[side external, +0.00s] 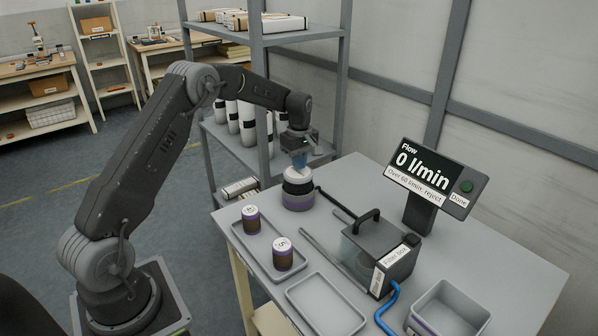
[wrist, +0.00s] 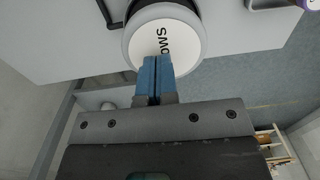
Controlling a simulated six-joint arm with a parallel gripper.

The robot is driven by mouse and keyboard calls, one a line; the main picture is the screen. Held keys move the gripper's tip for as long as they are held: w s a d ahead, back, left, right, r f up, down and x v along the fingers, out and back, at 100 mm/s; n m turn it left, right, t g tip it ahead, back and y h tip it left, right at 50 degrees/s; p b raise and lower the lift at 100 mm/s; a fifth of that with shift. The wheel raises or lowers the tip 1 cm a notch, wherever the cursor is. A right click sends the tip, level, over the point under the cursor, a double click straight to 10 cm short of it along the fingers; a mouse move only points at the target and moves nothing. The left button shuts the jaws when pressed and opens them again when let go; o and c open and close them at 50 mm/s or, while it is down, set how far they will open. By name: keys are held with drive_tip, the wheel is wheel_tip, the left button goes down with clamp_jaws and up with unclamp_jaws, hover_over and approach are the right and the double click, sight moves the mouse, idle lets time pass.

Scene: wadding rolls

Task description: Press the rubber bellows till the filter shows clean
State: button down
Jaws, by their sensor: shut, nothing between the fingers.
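The rubber bellows (side external: 298,189) stands upright on the table's far left part, with a white top and black and purple bands. Its white top, with the letters "OWS" showing, fills the top middle of the wrist view (wrist: 164,32). My gripper (side external: 301,168) points down at the bellows top, its blue fingers together and empty; in the wrist view the fingertips overlap the top's near edge. I cannot tell whether they touch it. The filter box (side external: 381,251) has a clear side, a handle and a blue hose. The flow display (side external: 432,172) reads "0 l/min" and "Over 60 l/min: reject".
An empty tray (side external: 325,305) and a grey bin (side external: 449,311) are at the front. A shelf rack (side external: 257,80) with white rolls stands behind the table.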

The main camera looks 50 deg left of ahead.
sight(298, 177)
wheel_tip(298, 177, up, 10)
drive_tip(key=shift+w+f, duration=0.2)
idle(1.1)
drive_tip(key=r, duration=0.3)
drive_tip(key=shift+s+a+r, duration=0.15)
drive_tip(key=shift+s+r, duration=0.05)
drive_tip(key=shift+r, duration=0.2)
wheel_tip(298, 177, down, 14)
drive_tip(key=shift+s+f, duration=0.1)
drive_tip(key=shift+s, duration=0.05)
idle(0.5)
drive_tip(key=shift+s+d+f, duration=0.1)
drive_tip(key=shift+f, duration=1)
drive_tip(key=shift+d+f, duration=0.1)
drive_tip(key=shift+f, duration=0.95)
